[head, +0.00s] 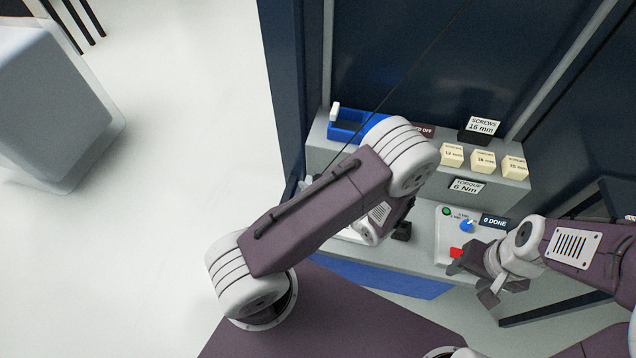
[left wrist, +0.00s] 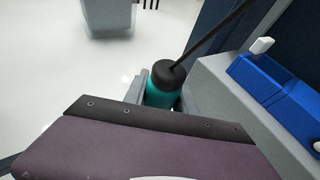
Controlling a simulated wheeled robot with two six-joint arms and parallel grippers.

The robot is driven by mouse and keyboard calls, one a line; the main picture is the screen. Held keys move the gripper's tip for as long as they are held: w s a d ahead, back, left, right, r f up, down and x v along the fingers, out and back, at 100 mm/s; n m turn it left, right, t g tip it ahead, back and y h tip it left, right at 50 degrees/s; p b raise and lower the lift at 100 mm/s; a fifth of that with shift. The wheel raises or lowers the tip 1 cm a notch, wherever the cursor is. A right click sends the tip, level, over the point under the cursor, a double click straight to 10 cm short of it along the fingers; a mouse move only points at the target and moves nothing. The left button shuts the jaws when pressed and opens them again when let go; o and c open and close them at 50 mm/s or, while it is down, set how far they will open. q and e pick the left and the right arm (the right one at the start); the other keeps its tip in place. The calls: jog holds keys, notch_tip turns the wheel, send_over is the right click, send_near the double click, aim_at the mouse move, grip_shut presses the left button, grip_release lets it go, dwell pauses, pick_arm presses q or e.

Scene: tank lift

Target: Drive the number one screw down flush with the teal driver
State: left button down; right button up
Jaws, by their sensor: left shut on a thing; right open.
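The teal driver (left wrist: 163,96) stands roughly upright in the left wrist view, with a black cap and a black cord or rod rising from its top. My left gripper (left wrist: 165,102) is shut on it, with grey parts on both sides of its body. In the head view my left arm hides the driver and this gripper's fingertips. The driver's lower end is hidden. My right gripper (head: 472,283) is open and empty, at the front of the white control panel (head: 446,236). The number one screw cannot be made out in either view.
A grey shelf (head: 318,150) carries a blue bin (head: 345,125), a "SCREWS 16 mm" sign (head: 482,126) and several cream blocks (head: 483,161). The panel has a green light (head: 446,211), a blue knob (head: 467,226) and a red button (head: 456,253) beside a "0 DONE" display (head: 494,222).

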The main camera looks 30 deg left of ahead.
pick_arm(q)
notch_tip(320, 180, down, 6)
jog(key=b, duration=0.5)
jog(key=shift+d+r, duration=0.1)
jog(key=shift+f+b, duration=0.95)
dwell(4.4)
jog(key=shift+r, duration=0.1)
notch_tip(320, 180, up, 6)
jog(key=p, duration=0.5)
